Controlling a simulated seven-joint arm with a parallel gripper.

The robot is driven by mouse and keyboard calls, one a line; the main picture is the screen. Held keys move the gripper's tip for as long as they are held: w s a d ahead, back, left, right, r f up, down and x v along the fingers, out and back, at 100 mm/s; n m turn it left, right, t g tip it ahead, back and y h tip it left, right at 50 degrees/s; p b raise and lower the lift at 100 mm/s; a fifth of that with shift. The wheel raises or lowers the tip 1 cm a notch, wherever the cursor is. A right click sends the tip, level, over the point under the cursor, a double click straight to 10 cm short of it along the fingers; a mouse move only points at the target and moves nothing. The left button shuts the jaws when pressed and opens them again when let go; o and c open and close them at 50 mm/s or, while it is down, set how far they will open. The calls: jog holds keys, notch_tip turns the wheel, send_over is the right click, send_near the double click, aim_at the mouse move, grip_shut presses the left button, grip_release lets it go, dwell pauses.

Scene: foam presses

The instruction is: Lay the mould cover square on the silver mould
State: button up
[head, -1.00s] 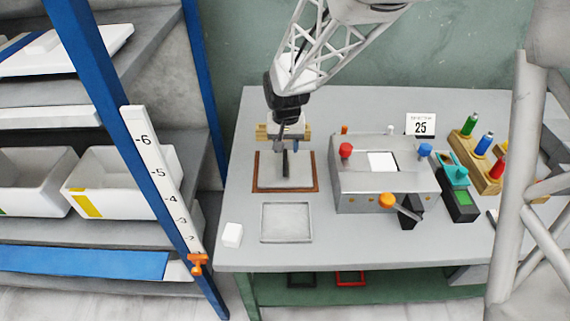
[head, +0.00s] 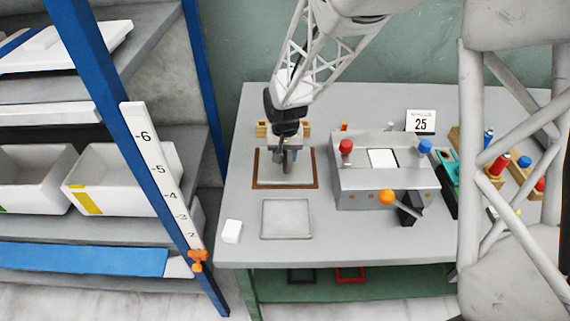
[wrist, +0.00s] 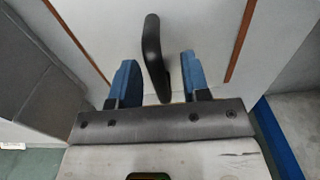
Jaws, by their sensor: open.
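The mould cover (head: 302,176) is a pale flat plate with a black upright handle. It lies inside a brown frame (head: 255,170) at the table's left. In the wrist view the cover (wrist: 205,30) fills the middle, with its black handle (wrist: 152,55) standing up. My gripper (head: 287,161) is over the cover, pointing down. Its blue fingers are open, one on each side of the handle, with a gap on both sides in the wrist view (wrist: 160,78). The silver mould (head: 287,220) is a shallow square tray, flat on the table in front of the frame, uncovered.
A grey press (head: 385,185) with red and blue knobs and an orange-tipped lever stands to the right. A white block (head: 232,231) sits left of the mould. A wooden block (head: 262,129) is behind the frame. Blue-posted shelving (head: 205,110) stands left of the table.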

aim_at(285, 152)
dwell(0.4)
grip_shut()
dwell(0.4)
jog(key=shift+r, duration=5.05)
jog(key=shift+w, duration=0.1)
jog(key=w+d+r, duration=0.3)
jog(key=w+d, duration=0.5)
jog(key=w, duration=0.5)
jog(key=w+d+r, duration=0.4)
jog(key=w+d, duration=0.5)
jog(key=w, duration=0.5)
jog(key=shift+d, duration=0.3)
